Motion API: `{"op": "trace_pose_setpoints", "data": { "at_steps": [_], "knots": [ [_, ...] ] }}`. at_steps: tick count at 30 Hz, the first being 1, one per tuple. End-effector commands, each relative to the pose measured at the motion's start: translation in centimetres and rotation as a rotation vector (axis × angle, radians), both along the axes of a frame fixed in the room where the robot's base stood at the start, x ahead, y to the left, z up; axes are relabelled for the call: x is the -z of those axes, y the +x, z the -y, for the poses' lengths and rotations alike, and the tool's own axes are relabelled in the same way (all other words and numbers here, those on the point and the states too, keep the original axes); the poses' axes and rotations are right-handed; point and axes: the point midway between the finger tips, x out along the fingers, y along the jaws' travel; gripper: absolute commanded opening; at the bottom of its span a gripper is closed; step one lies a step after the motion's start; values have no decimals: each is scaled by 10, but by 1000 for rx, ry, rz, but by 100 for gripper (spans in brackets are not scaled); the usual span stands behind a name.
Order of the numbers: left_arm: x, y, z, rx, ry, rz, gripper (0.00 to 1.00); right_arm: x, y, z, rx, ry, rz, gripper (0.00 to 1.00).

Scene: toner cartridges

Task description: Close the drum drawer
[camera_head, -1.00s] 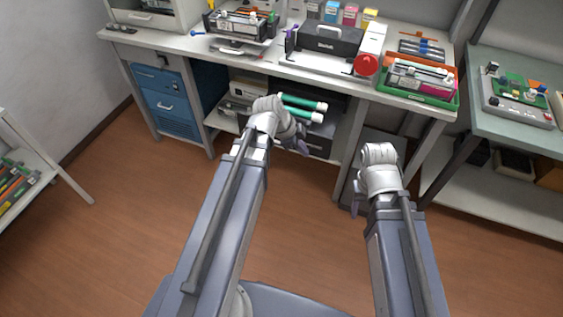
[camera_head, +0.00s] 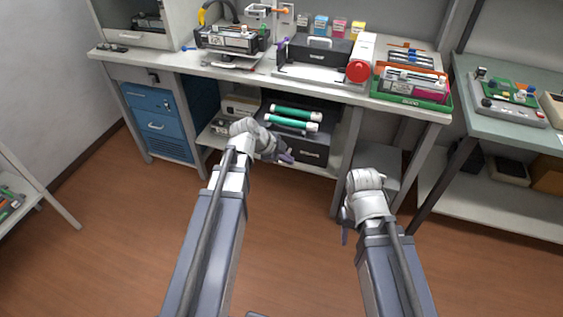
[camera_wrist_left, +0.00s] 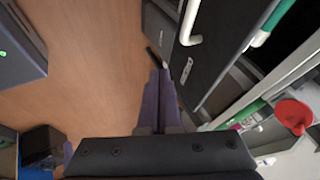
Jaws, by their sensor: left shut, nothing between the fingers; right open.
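The drum drawer (camera_head: 312,153) is a dark drawer under the workbench, with two green drums (camera_head: 294,113) with white ends visible at its top. It appears pulled out; how far is hard to tell. In the left wrist view its dark front (camera_wrist_left: 228,45) with a white handle (camera_wrist_left: 190,25) is at upper right. My left gripper (camera_head: 288,158) is shut and empty, in front of the drawer's lower left part. In the left wrist view its purple fingers (camera_wrist_left: 160,85) are together beside the drawer front; contact cannot be told. My right gripper (camera_head: 345,236) is open, lower and to the right, away from the drawer.
The workbench top (camera_head: 255,75) overhangs the drawer, and a bench leg (camera_head: 347,150) stands right of it. A blue cabinet (camera_head: 158,122) is at left. A green tray (camera_head: 410,98) and a red round cap (camera_head: 358,71) are on the bench. The floor in front is clear.

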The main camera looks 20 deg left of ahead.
Motion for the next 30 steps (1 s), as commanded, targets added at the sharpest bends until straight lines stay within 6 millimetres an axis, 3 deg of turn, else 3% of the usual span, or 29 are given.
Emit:
{"op": "trace_pose_setpoints", "data": {
  "at_steps": [1, 6, 9, 15, 30],
  "knots": [
    [15, 6, 4, 2, 1, 1, 0, 15, 0, 0, 0, 0, 0, 50],
    [34, 19, 14, 1, 0, 1, 0, 34, 0, 0, 0, 0, 0, 50],
    [25, 37, 13, 0, 0, 1, 0, 26, 0, 0, 0, 0, 0, 50],
    [25, 52, 14, -1, 0, 0, 0, 25, 0, 0, 0, 0, 0, 50],
    [26, 56, 14, -1, 0, 0, 0, 26, 0, 0, 0, 0, 0, 50]
  ]
}}
